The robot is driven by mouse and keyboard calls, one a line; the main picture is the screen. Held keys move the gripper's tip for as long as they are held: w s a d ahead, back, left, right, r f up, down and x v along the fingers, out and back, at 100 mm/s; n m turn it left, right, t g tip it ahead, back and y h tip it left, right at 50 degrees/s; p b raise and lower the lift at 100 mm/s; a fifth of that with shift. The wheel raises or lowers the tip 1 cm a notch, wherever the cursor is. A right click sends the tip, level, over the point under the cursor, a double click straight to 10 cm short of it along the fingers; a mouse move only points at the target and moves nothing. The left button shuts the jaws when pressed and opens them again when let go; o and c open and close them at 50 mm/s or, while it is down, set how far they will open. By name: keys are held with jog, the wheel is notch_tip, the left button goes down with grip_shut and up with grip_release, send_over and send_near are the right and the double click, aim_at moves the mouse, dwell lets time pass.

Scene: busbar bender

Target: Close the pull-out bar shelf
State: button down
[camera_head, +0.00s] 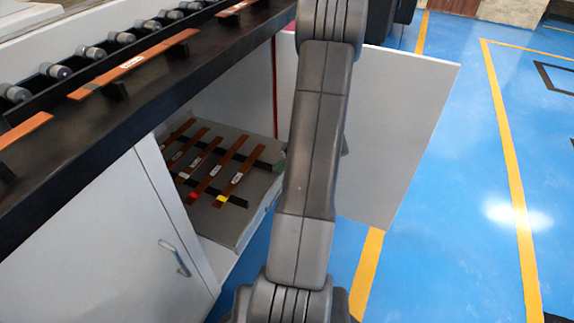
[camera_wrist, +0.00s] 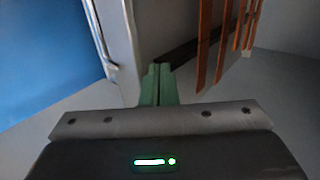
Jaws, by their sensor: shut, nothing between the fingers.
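The pull-out bar shelf (camera_head: 225,225) is a grey tray in the open cabinet bay, with several copper bars (camera_head: 207,162) lying across dark supports. It sticks out a little from the bay. In the wrist view, the shelf's grey front panel (camera_wrist: 122,50) has a bar handle (camera_wrist: 98,40) on its outer side, with copper bars to the right. My gripper (camera_wrist: 158,72) shows green fingers, shut and empty, close to the front panel beside the bars. I cannot tell whether they touch it.
A white door panel (camera_head: 395,130) stands open right of the bay, partly behind my arm. A closed cabinet door with a handle (camera_head: 175,258) is at left. A dark worktop (camera_head: 150,95) with copper bars and rollers overhangs the bay. Blue floor (camera_head: 440,240) is clear at right.

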aim_at(235, 153)
jog(key=shift+a, duration=0.1)
dwell(0.3)
jog(key=w+a+b, duration=0.1)
jog(key=a, duration=0.3)
jog(key=w+a+b, duration=0.1)
jog(key=w+a, duration=0.1)
jog(key=a, duration=0.2)
jog(key=w+a+b, duration=0.1)
jog(key=w+a, duration=0.1)
jog(key=a, duration=0.3)
jog(key=shift+w+f+b, duration=0.1)
jog(key=shift+w+b, duration=0.05)
jog(key=shift+b, duration=0.15)
jog(key=shift+w+a, duration=0.25)
jog(key=shift+a, duration=0.2)
jog(key=shift+r, duration=0.2)
jog(key=shift+r, duration=0.15)
